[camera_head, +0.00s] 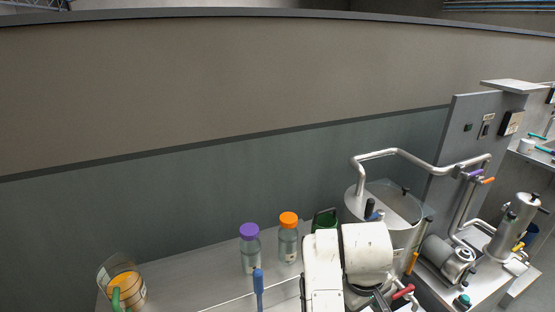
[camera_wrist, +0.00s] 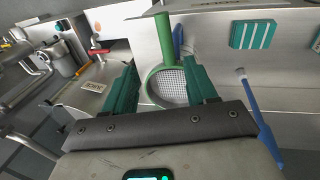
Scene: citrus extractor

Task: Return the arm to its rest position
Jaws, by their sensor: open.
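My gripper (camera_wrist: 165,82) shows in the wrist view with its two dark green fingers spread wide apart and nothing held between them. A green-handled sieve with a round mesh (camera_wrist: 168,88) shows beyond the fingers, in the gap between them. I cannot tell how far it is from the fingertips. In the head view my white arm stands in the lower middle, in front of the bench and the steel tank, and my fingers cannot be made out there.
A purple-capped bottle (camera_head: 250,250), an orange-capped bottle (camera_head: 288,243) and a glass jug (camera_head: 126,287) stand on the bench at the wall. A steel tank (camera_head: 385,205) with pipework is at the right. A blue-handled tool (camera_wrist: 258,125) lies right of my gripper.

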